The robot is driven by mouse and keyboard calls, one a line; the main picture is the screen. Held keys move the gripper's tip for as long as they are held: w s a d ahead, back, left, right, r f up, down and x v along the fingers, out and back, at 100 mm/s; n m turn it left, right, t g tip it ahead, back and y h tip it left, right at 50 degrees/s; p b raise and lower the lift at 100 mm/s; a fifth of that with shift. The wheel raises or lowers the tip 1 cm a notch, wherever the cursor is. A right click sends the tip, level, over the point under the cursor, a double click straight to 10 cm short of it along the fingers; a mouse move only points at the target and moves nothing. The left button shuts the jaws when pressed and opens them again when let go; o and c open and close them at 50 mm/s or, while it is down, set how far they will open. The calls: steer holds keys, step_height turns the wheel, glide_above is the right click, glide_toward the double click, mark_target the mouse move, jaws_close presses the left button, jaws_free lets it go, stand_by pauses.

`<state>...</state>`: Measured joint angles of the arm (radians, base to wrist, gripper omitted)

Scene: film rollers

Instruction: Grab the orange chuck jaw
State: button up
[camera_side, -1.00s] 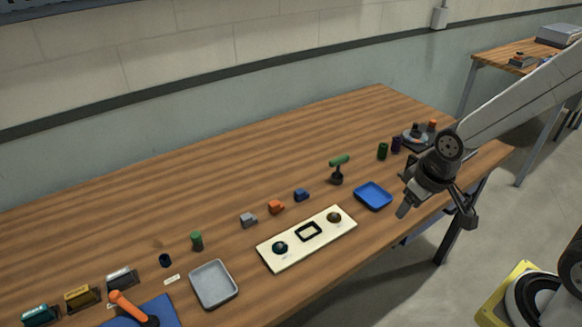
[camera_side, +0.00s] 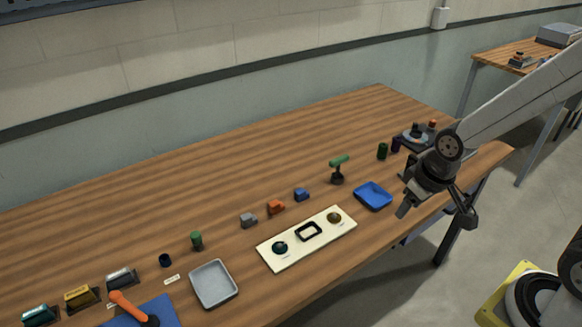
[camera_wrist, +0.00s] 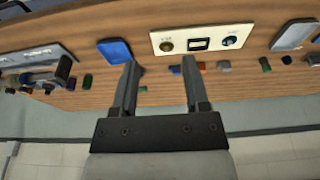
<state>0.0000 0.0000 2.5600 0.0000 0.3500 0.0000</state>
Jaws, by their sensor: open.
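The orange chuck jaw (camera_side: 276,207) sits on the wooden bench between a grey jaw (camera_side: 248,220) and a blue jaw (camera_side: 301,195), behind the cream panel. In the wrist view the orange jaw (camera_wrist: 201,66) shows just beyond the right finger's tip, partly hidden. My gripper (camera_side: 428,205) is at the right, over the bench's front edge and well away from the jaws. In the wrist view my gripper (camera_wrist: 161,66) has its two fingers spread apart with nothing between them but bench and small distant parts.
The cream panel (camera_side: 285,252) with two round knobs lies in front of the jaws. A blue tray (camera_side: 373,196), a green-topped stamp-like tool (camera_side: 338,170) and a grey tray (camera_side: 213,285) stand nearby. Green and purple cylinders (camera_side: 382,151) are at the right. The bench behind the jaws is clear.

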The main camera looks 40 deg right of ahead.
steer(key=o, duration=0.6)
steer(key=shift+c, duration=0.2)
